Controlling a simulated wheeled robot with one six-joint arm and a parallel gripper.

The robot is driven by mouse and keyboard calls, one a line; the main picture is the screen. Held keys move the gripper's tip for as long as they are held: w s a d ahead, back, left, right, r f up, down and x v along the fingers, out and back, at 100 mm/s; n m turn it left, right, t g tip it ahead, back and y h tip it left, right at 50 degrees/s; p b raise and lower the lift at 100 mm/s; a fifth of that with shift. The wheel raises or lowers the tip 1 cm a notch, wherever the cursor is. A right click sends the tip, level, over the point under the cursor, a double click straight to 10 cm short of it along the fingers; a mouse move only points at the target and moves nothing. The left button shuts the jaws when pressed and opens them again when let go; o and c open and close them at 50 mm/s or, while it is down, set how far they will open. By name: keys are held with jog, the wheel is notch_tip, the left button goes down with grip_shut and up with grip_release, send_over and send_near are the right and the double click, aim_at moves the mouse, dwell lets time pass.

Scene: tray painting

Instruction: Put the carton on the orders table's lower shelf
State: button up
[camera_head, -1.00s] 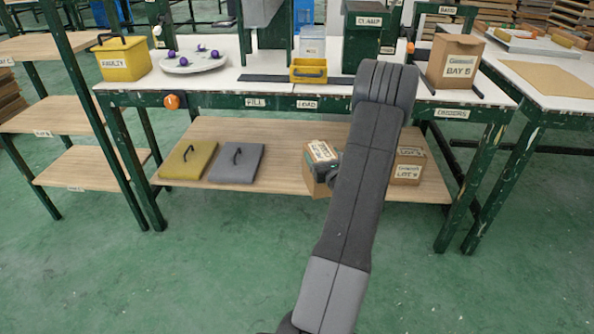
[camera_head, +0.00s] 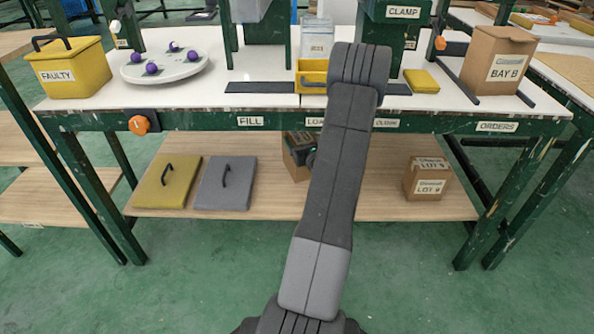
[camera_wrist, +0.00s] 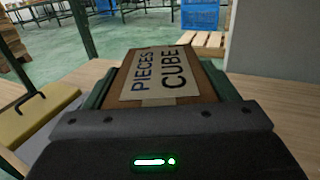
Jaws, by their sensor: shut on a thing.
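A brown carton (camera_head: 297,163) shows partly behind my arm, at the lower shelf (camera_head: 380,200) under the long table. In the wrist view the carton (camera_wrist: 165,77) has a label reading PIECES CUBE and sits between the dark green fingers of my gripper (camera_wrist: 163,90). The gripper is shut on it. I cannot tell whether its underside touches the shelf. In the head view my arm hides most of the gripper. The table's front edge carries the labels FILL and ORDERS (camera_head: 497,126), the latter at the right end.
A LOT 9 carton (camera_head: 427,180) stands on the shelf at right. A yellow lid (camera_head: 168,182) and a grey lid (camera_head: 226,184) lie at left. Bare shelf lies between my arm and the LOT 9 carton. A BAY B box (camera_head: 497,62) stands on the tabletop.

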notch_tip(320, 180, down, 9)
jog(key=b, duration=0.3)
jog(key=shift+f+b, duration=0.1)
jog(key=shift+b, duration=0.2)
jog(key=shift+f, duration=0.15)
jog(key=o, duration=2)
jog(key=shift+s+d, duration=0.15)
jog(key=shift+s, duration=0.15)
jog(key=p+v, duration=0.3)
jog(key=v, duration=0.8)
jog(key=shift+s+p, duration=0.25)
jog(key=shift+p, duration=0.1)
